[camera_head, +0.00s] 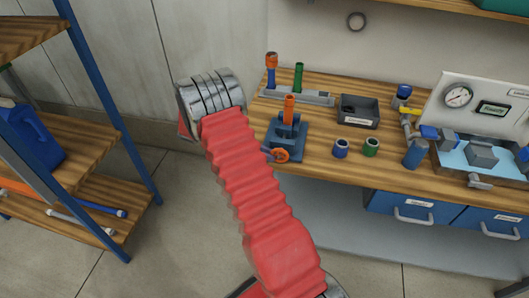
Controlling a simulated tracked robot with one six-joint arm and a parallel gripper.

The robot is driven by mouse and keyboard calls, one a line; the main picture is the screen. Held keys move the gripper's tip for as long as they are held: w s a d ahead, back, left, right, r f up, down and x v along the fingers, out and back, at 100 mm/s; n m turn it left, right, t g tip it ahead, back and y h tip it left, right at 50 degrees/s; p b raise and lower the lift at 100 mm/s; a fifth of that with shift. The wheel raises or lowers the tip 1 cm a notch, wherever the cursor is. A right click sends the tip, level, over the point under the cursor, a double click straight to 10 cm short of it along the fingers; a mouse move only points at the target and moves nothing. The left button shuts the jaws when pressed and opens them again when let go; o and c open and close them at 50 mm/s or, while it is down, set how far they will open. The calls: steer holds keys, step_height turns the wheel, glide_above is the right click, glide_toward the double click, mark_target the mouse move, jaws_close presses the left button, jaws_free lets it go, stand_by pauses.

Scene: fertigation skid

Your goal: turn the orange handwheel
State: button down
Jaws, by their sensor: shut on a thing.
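The orange handwheel (282,155) is on the front of a small blue valve block (287,138) near the front edge of the wooden bench. An orange-topped post (289,105) rises from the block. My red arm crosses the middle of the view, and its silver-ringed joint is at the upper left. The arm passes just left of the handwheel and hides what lies behind it. My gripper cannot be made out, so its hold on the wheel does not show.
The bench (320,160) also carries a dark grey bin (359,112), a blue cup (340,149), a green cup (371,147) and a gauge panel (475,95). Blue drawers (415,207) are below. A shelf rack (75,160) stands at left, with floor between.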

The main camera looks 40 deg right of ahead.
steer(key=shift+s+f+g+h, duration=0.1)
steer(key=shift+f+g+h, duration=0.4)
steer(key=shift+g, duration=0.3)
steer(key=c, duration=1.8)
jaws_free()
steer(key=shift+c, duration=0.2)
